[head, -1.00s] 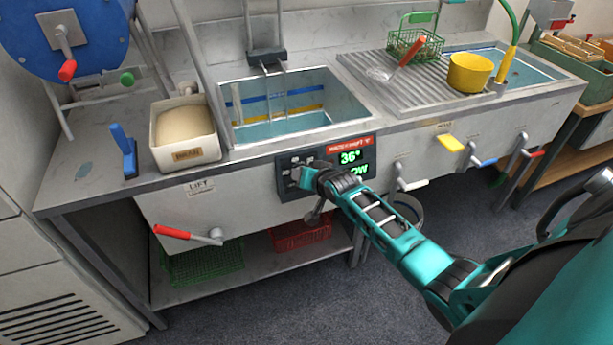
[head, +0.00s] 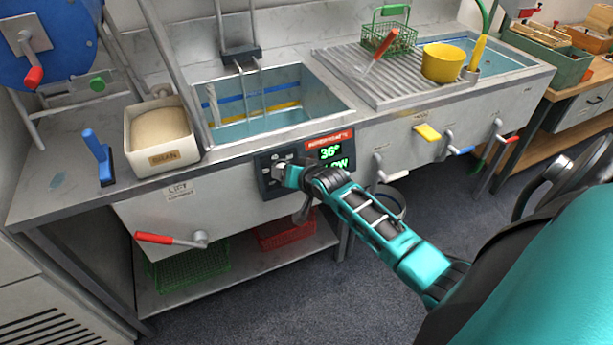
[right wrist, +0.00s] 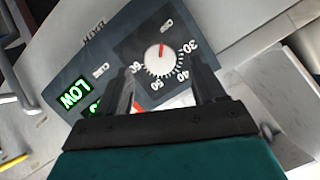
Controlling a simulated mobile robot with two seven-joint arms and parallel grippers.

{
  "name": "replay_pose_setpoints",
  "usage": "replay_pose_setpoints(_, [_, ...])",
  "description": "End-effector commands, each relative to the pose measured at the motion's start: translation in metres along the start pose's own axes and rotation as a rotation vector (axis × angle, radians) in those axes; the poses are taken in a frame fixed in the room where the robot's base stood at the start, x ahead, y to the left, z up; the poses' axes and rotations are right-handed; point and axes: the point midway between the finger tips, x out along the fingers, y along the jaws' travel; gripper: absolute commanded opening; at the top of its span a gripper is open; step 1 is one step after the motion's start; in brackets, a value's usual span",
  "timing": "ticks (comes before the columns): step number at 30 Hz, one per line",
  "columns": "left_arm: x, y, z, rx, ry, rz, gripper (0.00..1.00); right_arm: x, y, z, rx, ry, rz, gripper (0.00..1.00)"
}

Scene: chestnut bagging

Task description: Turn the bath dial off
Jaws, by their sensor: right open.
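The bath dial (right wrist: 159,59) is a white round knob with a red pointer on a dark control panel (right wrist: 108,57), with printed numbers around it from 30 to 60 in the right wrist view. My right gripper (right wrist: 166,80) is open, its two fingers on either side of the dial in that view; I cannot tell whether they touch it. In the head view the right gripper (head: 281,172) is at the left part of the panel and hides the dial. The green display (head: 333,157) reads 36° and LOW. My left gripper is not in view.
A water-filled sink (head: 270,112) lies behind the panel. A red-handled lever (head: 165,239) sticks out at the left front; yellow (head: 427,132), blue and red levers are at the right. A bran box (head: 160,137) stands on the counter.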

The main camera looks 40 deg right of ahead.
Motion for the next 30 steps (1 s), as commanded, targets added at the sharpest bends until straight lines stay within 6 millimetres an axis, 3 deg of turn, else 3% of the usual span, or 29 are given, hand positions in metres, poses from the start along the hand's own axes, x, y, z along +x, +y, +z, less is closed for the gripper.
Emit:
replay_pose_setpoints(15, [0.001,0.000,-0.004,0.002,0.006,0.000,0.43,-0.081,0.000,0.001,-0.001,-0.002,0.001,0.69])
replay_pose_setpoints(21, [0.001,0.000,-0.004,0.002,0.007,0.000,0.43,-0.096,0.000,0.000,0.000,-0.001,0.001,0.69])
replay_pose_setpoints(30, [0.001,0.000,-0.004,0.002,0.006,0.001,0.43,-0.099,0.000,0.000,0.000,-0.002,0.001,0.69])
